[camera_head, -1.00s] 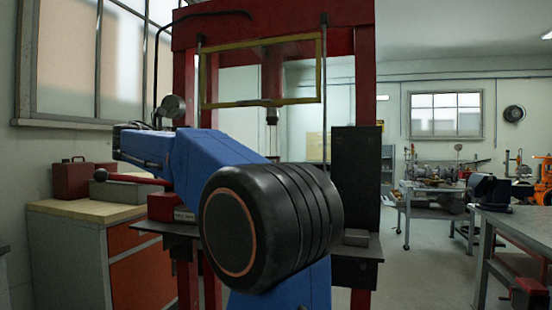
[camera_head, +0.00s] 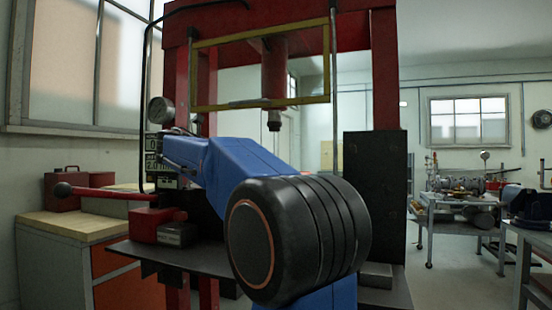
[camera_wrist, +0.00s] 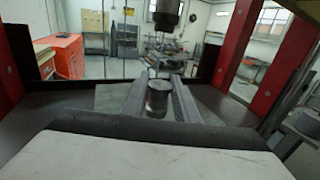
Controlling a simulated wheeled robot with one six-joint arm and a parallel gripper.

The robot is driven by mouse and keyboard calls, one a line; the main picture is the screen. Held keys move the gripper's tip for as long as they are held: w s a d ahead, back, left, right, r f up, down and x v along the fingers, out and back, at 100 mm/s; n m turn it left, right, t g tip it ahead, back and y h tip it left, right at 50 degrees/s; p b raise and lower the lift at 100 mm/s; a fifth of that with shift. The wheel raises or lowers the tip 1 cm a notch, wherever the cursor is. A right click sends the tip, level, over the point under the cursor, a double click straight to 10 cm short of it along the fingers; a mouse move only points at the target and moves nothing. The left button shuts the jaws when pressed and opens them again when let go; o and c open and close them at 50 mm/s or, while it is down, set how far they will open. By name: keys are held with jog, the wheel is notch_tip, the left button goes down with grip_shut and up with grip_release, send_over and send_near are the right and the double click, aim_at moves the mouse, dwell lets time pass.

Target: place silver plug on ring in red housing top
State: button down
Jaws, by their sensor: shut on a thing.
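My gripper (camera_wrist: 158,100) is in the wrist view, its two grey fingers closed around a short round silver plug (camera_wrist: 158,94). The plug stands upright between the fingers, with its top face showing. In the head view my blue and black arm reaches into the press, and it hides the gripper and the plug. I cannot make out the red housing or its ring in either view.
A red press frame (camera_head: 384,80) surrounds the work space, with its ram (camera_head: 273,75) hanging above, also in the wrist view (camera_wrist: 166,12). A yellow-framed guard crosses the front. The dark press table (camera_head: 180,262) lies below. A red-handled pump (camera_head: 150,222) stands at its left.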

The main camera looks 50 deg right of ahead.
jog(key=d, duration=0.3)
jog(key=s+d, duration=0.1)
jog(key=d, duration=0.7)
jog(key=shift+s, duration=0.15)
jog(key=shift+s+d, duration=0.15)
jog(key=shift+d, duration=1.05)
jog(key=shift+a+f, duration=0.1)
jog(key=shift+f, duration=0.6)
jog(key=shift+f, duration=0.15)
jog(key=c, duration=1.4)
grip_release()
